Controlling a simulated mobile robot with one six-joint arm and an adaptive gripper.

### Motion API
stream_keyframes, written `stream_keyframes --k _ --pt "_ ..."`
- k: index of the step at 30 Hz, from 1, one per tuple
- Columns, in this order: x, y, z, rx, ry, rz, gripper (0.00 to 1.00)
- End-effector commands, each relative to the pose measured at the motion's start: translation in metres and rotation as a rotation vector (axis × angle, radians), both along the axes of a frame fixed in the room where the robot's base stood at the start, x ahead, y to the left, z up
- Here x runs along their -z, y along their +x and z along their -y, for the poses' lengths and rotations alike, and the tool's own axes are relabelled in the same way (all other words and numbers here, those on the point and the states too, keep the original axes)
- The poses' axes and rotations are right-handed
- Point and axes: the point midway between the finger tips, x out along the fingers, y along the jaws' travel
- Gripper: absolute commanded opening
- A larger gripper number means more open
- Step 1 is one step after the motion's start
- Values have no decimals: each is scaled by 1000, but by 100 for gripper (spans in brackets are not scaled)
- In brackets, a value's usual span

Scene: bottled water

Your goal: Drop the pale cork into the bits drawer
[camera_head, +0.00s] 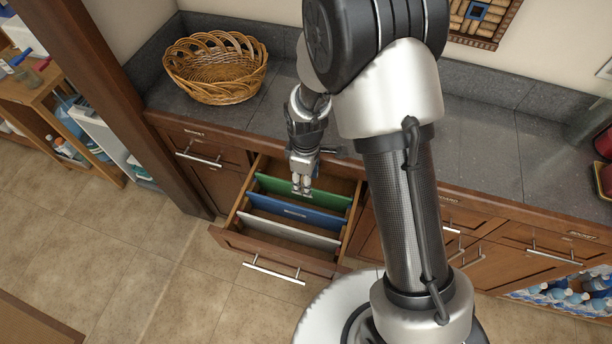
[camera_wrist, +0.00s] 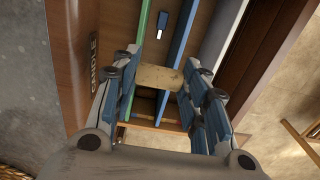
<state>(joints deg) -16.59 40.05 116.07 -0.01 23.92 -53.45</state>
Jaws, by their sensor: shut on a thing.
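In the wrist view the pale cork (camera_wrist: 160,78) is a short tan cylinder between the fingertips of my gripper (camera_wrist: 161,80), which is shut on it. In the head view my gripper (camera_head: 302,188) points down over the back part of an open wooden drawer (camera_head: 272,251), near the green divider (camera_head: 275,184). The cork cannot be made out there. The drawer also has a blue divider (camera_head: 330,223) and a pale grey one (camera_head: 290,235). I cannot read a name on this drawer. A wooden panel beside it reads CANDLE (camera_wrist: 94,75) in the wrist view.
A wicker basket (camera_head: 215,68) stands on the grey counter (camera_head: 490,125) behind. Closed drawers flank the open one. A small white and dark object or tag (camera_wrist: 162,24) shows among the dividers.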

Motion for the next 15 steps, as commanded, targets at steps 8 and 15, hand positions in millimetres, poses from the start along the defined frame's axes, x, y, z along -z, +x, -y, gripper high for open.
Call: stream_keyframes --k 8,15 --pt "-1 0 0 0 0 1 45" --pt "-1 0 0 0 0 0 61"
